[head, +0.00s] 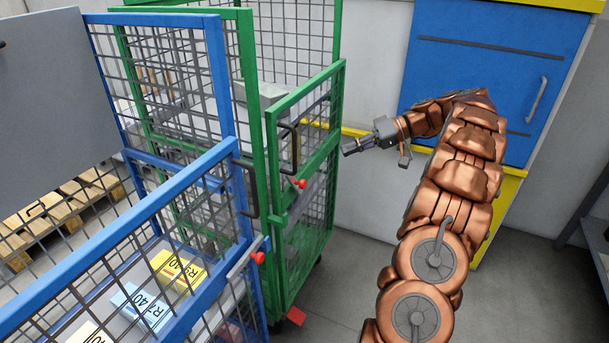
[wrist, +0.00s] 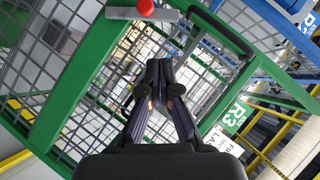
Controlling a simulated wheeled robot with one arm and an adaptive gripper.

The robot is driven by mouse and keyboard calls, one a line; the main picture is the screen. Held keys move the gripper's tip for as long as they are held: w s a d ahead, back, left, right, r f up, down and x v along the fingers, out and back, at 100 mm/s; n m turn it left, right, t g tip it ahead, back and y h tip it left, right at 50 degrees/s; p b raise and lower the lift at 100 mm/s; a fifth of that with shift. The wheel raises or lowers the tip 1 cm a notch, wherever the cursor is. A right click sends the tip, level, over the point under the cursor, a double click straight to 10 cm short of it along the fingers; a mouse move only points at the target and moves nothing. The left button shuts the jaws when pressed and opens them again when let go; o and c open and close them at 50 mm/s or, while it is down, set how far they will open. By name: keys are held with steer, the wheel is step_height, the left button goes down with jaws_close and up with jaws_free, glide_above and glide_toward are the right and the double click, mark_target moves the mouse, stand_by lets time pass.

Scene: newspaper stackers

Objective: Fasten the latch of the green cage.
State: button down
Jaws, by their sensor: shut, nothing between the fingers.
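The green cage (head: 247,120) stands in the middle of the head view. Its latch has a red knob (head: 299,183) at the front edge of the mesh gate (head: 306,100). In the wrist view the red knob (wrist: 146,7) and a grey latch bar (wrist: 128,14) show at the top edge, on the green frame (wrist: 75,85). I cannot tell whether the latch is fastened. My gripper (head: 347,148) is shut and empty, to the right of the gate and apart from the knob. Its closed fingers (wrist: 158,68) point at the mesh in the wrist view.
A blue cage (head: 165,195) with its own red knob (head: 258,257) stands close in front and left, holding labelled bundles. A black handle (head: 288,147) sits on the green gate. A blue cabinet (head: 490,60) stands behind my arm.

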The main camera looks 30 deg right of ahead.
steer(key=shift+w+d+f, duration=0.1)
steer(key=shift+d+f, duration=0.15)
steer(key=shift+d, duration=0.4)
steer(key=shift+w+d+f, duration=0.1)
steer(key=shift+d+f, duration=0.15)
steer(key=shift+d, duration=0.35)
steer(key=shift+w+a+b, duration=0.1)
steer(key=shift+a+b, duration=0.05)
steer(key=shift+b, duration=0.15)
steer(key=b, duration=0.7)
glide_toward(299, 184)
steer(key=shift+w+a+f, duration=0.3)
steer(key=shift+w+a, duration=0.25)
steer(key=shift+w, duration=0.05)
steer(key=shift+w+a+f, duration=0.35)
steer(key=shift+w+a, duration=0.2)
steer(key=shift+w, duration=0.1)
steer(key=shift+w+a+f, duration=0.3)
steer(key=shift+w+a, duration=0.25)
steer(key=shift+w, duration=0.05)
